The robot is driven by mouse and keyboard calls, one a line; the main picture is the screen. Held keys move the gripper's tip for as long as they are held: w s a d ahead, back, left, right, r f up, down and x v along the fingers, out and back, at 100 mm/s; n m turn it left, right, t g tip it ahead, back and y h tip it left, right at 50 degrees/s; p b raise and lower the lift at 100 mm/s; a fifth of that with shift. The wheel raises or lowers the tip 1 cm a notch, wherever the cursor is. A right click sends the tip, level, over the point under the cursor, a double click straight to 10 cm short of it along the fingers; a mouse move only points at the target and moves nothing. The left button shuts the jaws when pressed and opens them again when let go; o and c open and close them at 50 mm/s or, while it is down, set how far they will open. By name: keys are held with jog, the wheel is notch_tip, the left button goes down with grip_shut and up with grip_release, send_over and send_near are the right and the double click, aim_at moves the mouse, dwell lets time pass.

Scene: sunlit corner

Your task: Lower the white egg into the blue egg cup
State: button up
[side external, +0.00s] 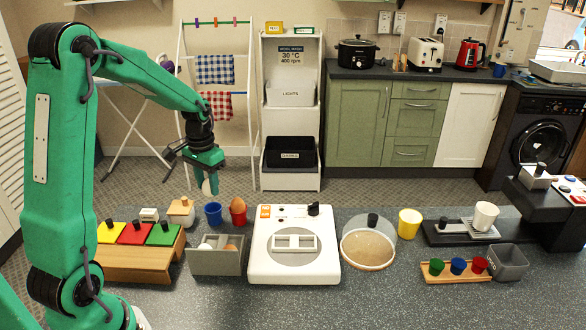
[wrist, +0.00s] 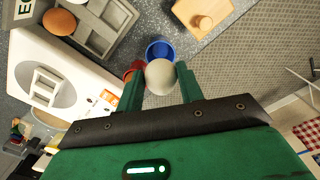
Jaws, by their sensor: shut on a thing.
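My gripper (side external: 208,178) is shut on the white egg (side external: 207,187), which also shows between the two green fingers in the wrist view (wrist: 160,78). In the side view the egg is held in the air above the blue egg cup (side external: 213,214), with a gap between them. In the wrist view the blue egg cup (wrist: 160,51) shows just beyond the egg, which covers part of its rim. The inside of the cup is partly hidden.
A red egg cup (side external: 238,219) holding a brown egg (side external: 237,204) stands just right of the blue cup. A grey divided box (side external: 216,264) with eggs is in front. A white appliance (side external: 294,270) is further right.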

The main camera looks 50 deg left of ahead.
jog(key=shift+f, duration=0.85)
jog(key=shift+f, duration=2.05)
dwell(2.2)
jog(key=o, duration=0.7)
jog(key=shift+o, duration=0.2)
jog(key=shift+r, duration=3.95)
jog(key=shift+d, duration=0.1)
